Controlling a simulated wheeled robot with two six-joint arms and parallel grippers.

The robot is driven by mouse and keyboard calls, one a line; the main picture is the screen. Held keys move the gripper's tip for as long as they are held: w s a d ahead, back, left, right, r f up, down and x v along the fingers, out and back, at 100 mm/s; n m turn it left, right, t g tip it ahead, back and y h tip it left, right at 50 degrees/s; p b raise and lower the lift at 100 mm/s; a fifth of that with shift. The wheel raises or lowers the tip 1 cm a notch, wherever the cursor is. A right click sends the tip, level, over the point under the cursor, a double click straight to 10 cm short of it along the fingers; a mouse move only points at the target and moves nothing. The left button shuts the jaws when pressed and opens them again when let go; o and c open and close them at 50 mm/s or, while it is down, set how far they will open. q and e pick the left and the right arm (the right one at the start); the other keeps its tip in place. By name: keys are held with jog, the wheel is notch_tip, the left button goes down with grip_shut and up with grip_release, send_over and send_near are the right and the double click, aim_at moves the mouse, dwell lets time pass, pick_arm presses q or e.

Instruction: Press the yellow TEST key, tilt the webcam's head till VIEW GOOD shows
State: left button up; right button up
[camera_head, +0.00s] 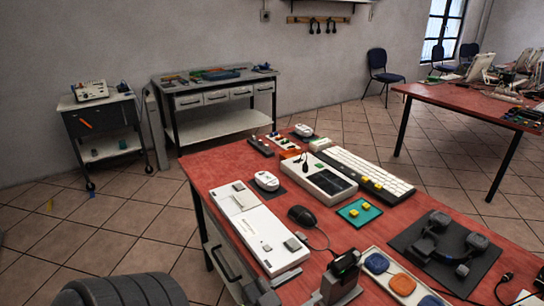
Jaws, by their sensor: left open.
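A pale device with a dark screen panel (331,180) lies in the middle of the red table. A small black upright part (304,161) stands at its back left; it may be the webcam, but it is too small to tell. No VIEW GOOD text is readable. Yellow keys (366,207) sit on a teal pad (347,213) in front of the device. Their labels are unreadable, so I cannot tell which is TEST. My left gripper (302,284) is at the bottom edge, jaws apart, nearer than the teal pad. My right gripper is not in view.
A white keyboard (376,168) lies behind the pad. A black mouse (301,215) and a long white unit (256,227) lie to the left. A dark mat (410,238) with a black jointed object is at right. A tray with blue and orange pads (402,284) lies in front.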

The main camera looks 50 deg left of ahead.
pick_arm(q)
jog(key=s, duration=0.6)
jog(key=shift+s+a+b, duration=0.25)
jog(key=shift+s+b, duration=0.1)
jog(key=shift+b, duration=0.05)
jog(key=s+a+f+n+g+y+p, duration=0.1)
jog(key=a+f+g, duration=0.2)
jog(key=f, duration=0.9)
jog(key=s+a+f+n+g+y, duration=0.1)
jog(key=a+f+g, duration=0.15)
jog(key=f, duration=0.85)
jog(key=s+a+f+n+g+y+p, duration=0.1)
jog(key=a+f+g, duration=0.15)
jog(key=f, duration=0.95)
jog(key=s+d+f+g, duration=0.3)
jog(key=s+f+g, duration=0.1)
jog(key=s+f, duration=0.4)
jog(key=s+d+f+n+g+p, duration=0.1)
jog(key=s+d+f+g, duration=0.3)
jog(key=s+f, duration=0.4)
notch_tip(320, 180, down, 3)
jog(key=shift+s+r+g+h, duration=0.1)
jog(key=shift+s+g+h, duration=0.1)
jog(key=shift+g+h, duration=0.2)
